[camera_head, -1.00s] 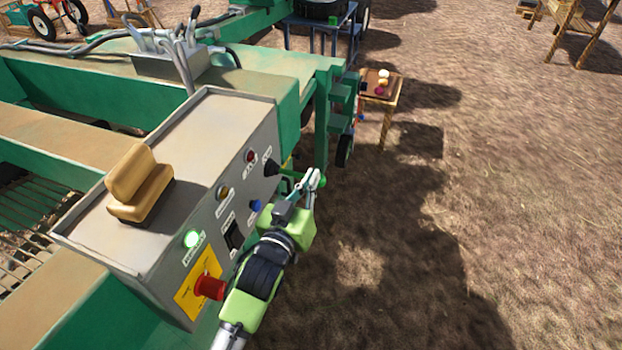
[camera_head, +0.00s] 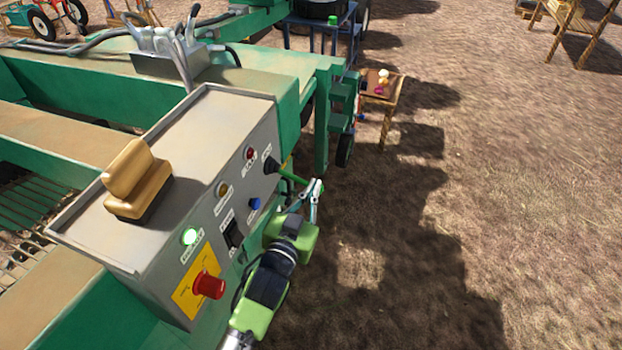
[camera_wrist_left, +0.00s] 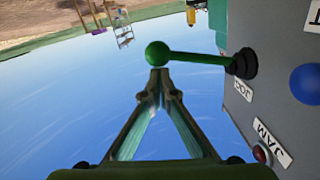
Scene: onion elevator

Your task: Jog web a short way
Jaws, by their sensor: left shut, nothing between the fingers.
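The control box (camera_head: 190,170) on the green machine carries a lever with a black boot (camera_head: 270,165), a green rod (camera_head: 290,177) and a green ball knob. The left wrist view shows the ball knob (camera_wrist_left: 157,53), the rod (camera_wrist_left: 198,58) and a JOG label (camera_wrist_left: 242,88) beside the boot. My left gripper (camera_head: 316,186) is at the lever's outer end. In the left wrist view its fingertips (camera_wrist_left: 160,76) are closed together right by the knob, with nothing between them. I cannot tell whether they touch it. My right gripper is out of view.
A small wooden table (camera_head: 390,92) stands beyond. Open ground lies to the right.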

